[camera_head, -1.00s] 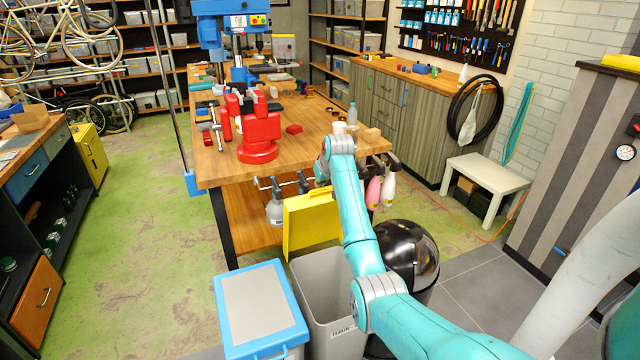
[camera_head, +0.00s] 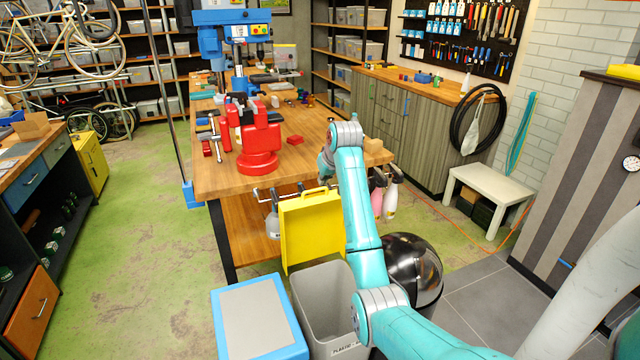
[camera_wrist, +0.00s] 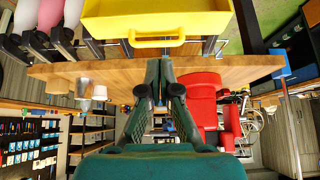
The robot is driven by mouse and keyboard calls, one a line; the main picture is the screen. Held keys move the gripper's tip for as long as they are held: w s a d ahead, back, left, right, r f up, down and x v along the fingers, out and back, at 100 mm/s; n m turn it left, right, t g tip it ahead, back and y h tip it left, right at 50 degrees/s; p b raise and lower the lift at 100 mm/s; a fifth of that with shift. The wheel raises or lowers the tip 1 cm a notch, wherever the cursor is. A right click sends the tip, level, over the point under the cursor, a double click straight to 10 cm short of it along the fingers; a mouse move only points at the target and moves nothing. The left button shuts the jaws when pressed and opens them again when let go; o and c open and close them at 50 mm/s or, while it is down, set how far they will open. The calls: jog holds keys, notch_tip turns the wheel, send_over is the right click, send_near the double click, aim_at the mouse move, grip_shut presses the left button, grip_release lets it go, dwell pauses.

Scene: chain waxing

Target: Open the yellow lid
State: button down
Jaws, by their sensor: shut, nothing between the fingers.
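The yellow lid (camera_head: 313,232) stands raised, close to upright, at the far edge of the open grey bin (camera_head: 322,300). Its handle (camera_head: 308,195) is along the top edge. In the wrist view the lid (camera_wrist: 155,17) fills the top middle, with its handle (camera_wrist: 157,39) pointing down in the picture. My gripper (camera_wrist: 160,72) is shut and empty, its fingertips just below the handle in that picture; I see no contact. In the head view my arm hides most of the gripper and part of the lid's right side.
A wooden workbench (camera_head: 330,165) with a red vise (camera_head: 258,145) stands behind the lid. Spray bottles (camera_head: 390,200) hang at its edge. A bin with a blue-rimmed lid (camera_head: 258,318) is left of the grey bin, a black domed bin (camera_head: 412,265) right.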

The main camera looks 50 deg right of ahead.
jog(key=shift+s+a+r, duration=0.25)
jog(key=shift+s+r, duration=0.2)
